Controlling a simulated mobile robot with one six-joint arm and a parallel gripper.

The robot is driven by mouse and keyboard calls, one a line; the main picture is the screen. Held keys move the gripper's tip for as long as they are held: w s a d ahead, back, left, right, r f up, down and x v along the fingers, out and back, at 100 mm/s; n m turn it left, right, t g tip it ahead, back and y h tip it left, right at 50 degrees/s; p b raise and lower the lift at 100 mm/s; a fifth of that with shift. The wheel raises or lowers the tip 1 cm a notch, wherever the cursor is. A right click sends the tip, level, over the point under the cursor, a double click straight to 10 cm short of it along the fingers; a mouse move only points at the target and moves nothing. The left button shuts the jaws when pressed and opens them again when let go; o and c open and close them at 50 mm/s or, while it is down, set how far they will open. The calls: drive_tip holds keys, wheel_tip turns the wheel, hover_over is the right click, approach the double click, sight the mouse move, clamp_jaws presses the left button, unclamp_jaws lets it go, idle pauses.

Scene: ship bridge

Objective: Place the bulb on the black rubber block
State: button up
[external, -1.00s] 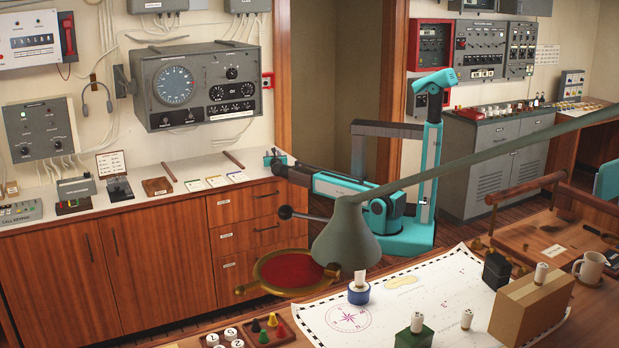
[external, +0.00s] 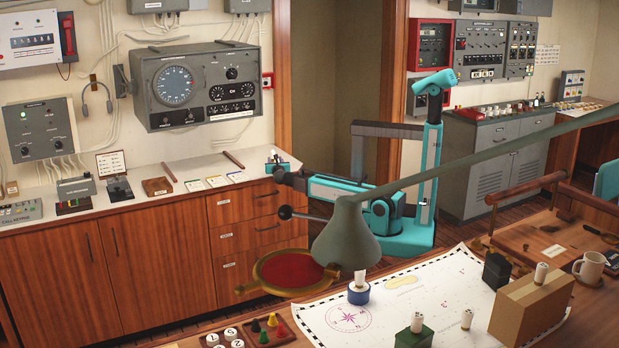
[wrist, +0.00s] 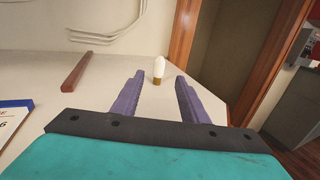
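My gripper (wrist: 160,77) is open. Its two purple fingers point at the bulb, which shows in the gap at and just beyond their tips, with no visible contact. In the external view my gripper (external: 276,160) is over the counter's right end, too small there to show the bulb clearly. A black block (external: 496,271) stands on the chart table at right; I cannot tell whether it is rubber.
The counter (wrist: 75,88) holds a reddish-brown bar (wrist: 77,72) left of my gripper. A wooden door frame (wrist: 188,45) rises behind the counter's right end. A desk lamp (external: 346,235) hangs in the foreground. The chart (external: 430,285) carries several small items and a cardboard box (external: 525,312).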

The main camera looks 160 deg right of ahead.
sight(273, 154)
drive_tip(key=shift+o, duration=0.5)
drive_tip(key=shift+w, duration=0.1)
idle(0.3)
drive_tip(key=x, duration=0.4)
drive_tip(key=shift+d+f, duration=0.1)
drive_tip(key=shift+f, duration=0.3)
drive_tip(key=shift+s, duration=0.25)
drive_tip(key=shift+p+x, duration=0.3)
drive_tip(key=shift+x, duration=3.95)
drive_tip(key=shift+x, duration=2.65)
